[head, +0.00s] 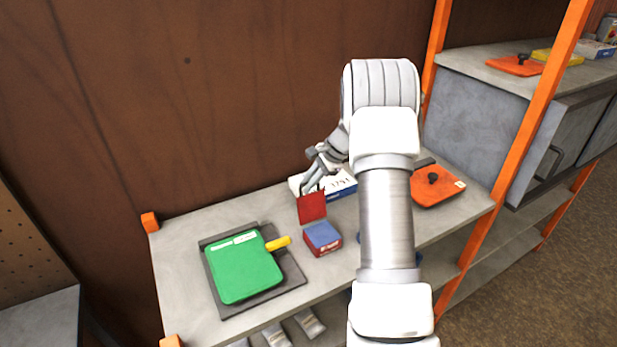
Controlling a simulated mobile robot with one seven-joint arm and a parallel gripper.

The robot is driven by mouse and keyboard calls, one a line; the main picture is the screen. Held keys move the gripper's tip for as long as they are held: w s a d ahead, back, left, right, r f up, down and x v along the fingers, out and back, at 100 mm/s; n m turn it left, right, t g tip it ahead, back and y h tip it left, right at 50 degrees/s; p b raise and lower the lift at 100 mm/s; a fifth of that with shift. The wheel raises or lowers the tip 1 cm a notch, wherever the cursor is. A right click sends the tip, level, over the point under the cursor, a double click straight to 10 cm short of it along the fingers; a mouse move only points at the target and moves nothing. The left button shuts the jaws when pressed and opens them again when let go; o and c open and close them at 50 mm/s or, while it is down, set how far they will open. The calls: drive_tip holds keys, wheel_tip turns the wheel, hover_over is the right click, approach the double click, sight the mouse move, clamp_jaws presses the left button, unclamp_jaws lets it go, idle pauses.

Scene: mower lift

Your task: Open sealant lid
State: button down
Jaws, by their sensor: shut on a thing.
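A small red box with a blue top face (322,238) stands on the grey shelf; I take it to be the sealant. A flat red panel, which looks like its lid (311,208), stands raised at the box's back edge. My gripper (308,190) reaches down from behind, with its fingertips at the panel's upper edge. The gripper looks shut on the red lid, though the exact contact is small and hard to see. My arm covers part of the shelf to the right of the box.
A green case with a yellow handle (243,267) lies on a dark mat (285,283) at left. A white and blue box (343,184) is behind the gripper. An orange plate with a black knob (432,186) lies at right. Orange posts (484,215) frame the shelf; a brown wall is behind.

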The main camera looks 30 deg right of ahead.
drive_tip(key=shift+w+a+f+g+p, duration=0.2)
drive_tip(key=shift+f+g+p, duration=0.15)
drive_tip(key=shift+f+g, duration=0.15)
drive_tip(key=c, duration=0.9)
unclamp_jaws()
drive_tip(key=v, duration=0.6)
drive_tip(key=b+v, duration=0.1)
drive_tip(key=v, duration=0.5)
drive_tip(key=b+v, duration=0.1)
drive_tip(key=v, duration=0.5)
drive_tip(key=shift+w+r, duration=0.2)
